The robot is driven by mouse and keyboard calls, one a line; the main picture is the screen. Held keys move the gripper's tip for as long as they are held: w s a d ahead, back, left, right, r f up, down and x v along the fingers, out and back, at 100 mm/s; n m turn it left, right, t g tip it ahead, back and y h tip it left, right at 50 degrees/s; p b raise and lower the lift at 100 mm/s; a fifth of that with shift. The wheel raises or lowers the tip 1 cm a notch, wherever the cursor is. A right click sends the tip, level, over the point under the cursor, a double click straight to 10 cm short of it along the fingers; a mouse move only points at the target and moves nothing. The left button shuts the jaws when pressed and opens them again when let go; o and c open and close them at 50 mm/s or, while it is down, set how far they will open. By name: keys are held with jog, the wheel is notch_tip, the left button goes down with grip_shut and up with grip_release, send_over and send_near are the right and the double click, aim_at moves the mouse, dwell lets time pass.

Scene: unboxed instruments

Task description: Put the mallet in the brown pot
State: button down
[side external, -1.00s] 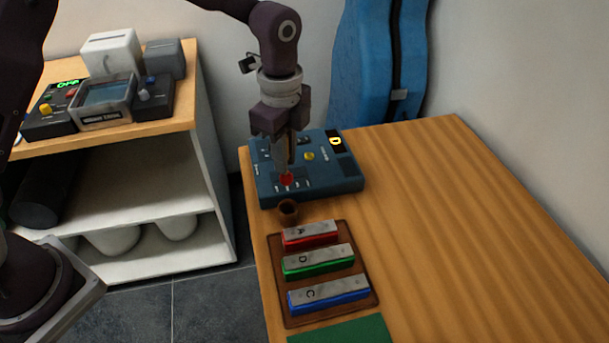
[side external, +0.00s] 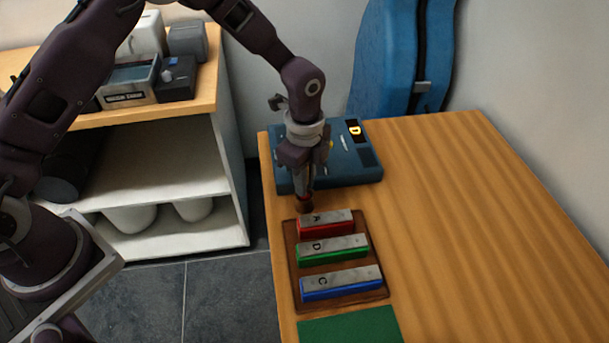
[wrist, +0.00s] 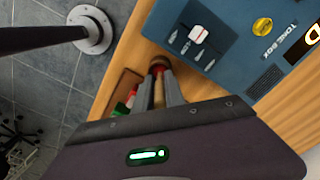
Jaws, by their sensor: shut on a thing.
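My gripper (side external: 304,190) points down and is shut on the mallet. The mallet's wooden handle (wrist: 159,95) shows between the fingers in the wrist view, with its reddish head at the fingertips. The small brown pot (side external: 304,208) stands on the table between the blue box and the chime bars, directly below my gripper. The pot also shows in the wrist view (wrist: 159,60), just past the fingertips. The mallet's head is at the pot's mouth; I cannot tell how far inside it is.
The blue tone box (side external: 350,165) lies behind the pot. A brown tray (side external: 376,296) in front holds red (side external: 326,224), green (side external: 332,251) and blue (side external: 341,284) chime bars. A green mat (side external: 352,326) lies nearer. The table's right side is clear.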

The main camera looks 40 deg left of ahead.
jog(key=shift+f, duration=0.45)
jog(key=c, duration=1.3)
grip_release()
jog(key=s+a+r+n+t, duration=0.1)
jog(key=s+a+r+n, duration=0.2)
jog(key=r, duration=0.8)
jog(key=s+a+r+n+t, duration=0.1)
jog(key=s+a+r+n, duration=0.2)
jog(key=r, duration=0.8)
jog(key=s+a+r+n+t, duration=0.1)
jog(key=s+a+r+n, duration=0.1)
jog(key=s+n, duration=0.2)
jog(key=s+a+r+n+t, duration=0.1)
jog(key=s+n, duration=0.3)
jog(key=s, duration=0.5)
jog(key=s+a+r+n+t, duration=0.1)
jog(key=s+a+r+n, duration=0.1)
jog(key=s, duration=0.5)
jog(key=shift+s+a+r+n+t, duration=0.15)
jog(key=shift+a+r+n, duration=0.05)
jog(key=shift+a+n, duration=0.25)
jog(key=shift+s+a+r+n+t, duration=0.15)
jog(key=shift+a+n, duration=0.15)
jog(key=shift+n, duration=0.25)
